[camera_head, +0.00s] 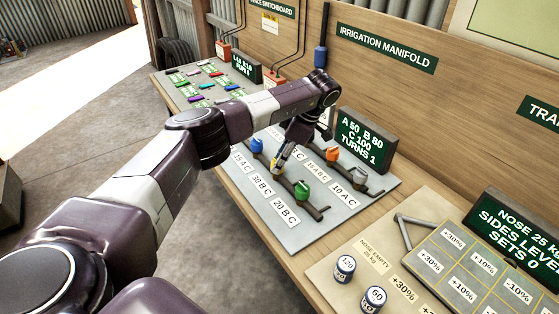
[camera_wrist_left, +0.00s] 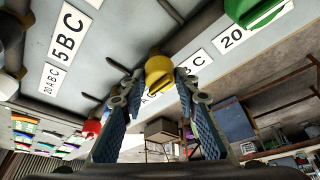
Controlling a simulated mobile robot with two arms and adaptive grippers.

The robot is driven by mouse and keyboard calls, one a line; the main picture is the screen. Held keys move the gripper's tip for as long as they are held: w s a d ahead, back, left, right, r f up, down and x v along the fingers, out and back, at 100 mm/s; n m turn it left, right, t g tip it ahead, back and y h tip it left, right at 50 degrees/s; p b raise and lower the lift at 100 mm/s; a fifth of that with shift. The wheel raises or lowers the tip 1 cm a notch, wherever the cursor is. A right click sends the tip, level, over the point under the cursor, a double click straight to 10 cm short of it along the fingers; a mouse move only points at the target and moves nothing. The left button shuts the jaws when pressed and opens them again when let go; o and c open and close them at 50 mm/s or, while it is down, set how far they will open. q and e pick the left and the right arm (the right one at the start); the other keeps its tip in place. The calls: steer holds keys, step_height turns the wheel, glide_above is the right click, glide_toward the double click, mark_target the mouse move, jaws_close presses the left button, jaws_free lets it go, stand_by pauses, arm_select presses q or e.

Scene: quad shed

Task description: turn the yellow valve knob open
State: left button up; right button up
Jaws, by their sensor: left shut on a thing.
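The yellow valve knob (camera_wrist_left: 158,72) sits between the fingertips of my left gripper (camera_wrist_left: 153,82) in the left wrist view. The fingers are shut on it from both sides. In the head view my left gripper (camera_head: 282,158) reaches down to the knob on the grey manifold board (camera_head: 235,208), and the fingers hide most of the knob. A green sign (camera_head: 364,141) behind it reads "A 50 B 80 C 100 TURNS 1". My right gripper is not in view.
A blue knob (camera_head: 256,146), a green knob (camera_head: 302,190), an orange knob (camera_head: 332,154) and a grey knob (camera_head: 360,174) stand close around the gripper. White number labels lie on the board. Two small cans (camera_head: 345,267) stand at the lower right.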

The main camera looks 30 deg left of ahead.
arm_select(q)
steer(key=o, duration=1.1)
steer(key=shift+r, duration=0.1)
steer(key=v, duration=1.1)
steer(key=shift+d+r, duration=0.15)
steer(key=shift+r, duration=0.25)
steer(key=shift+f, duration=0.1)
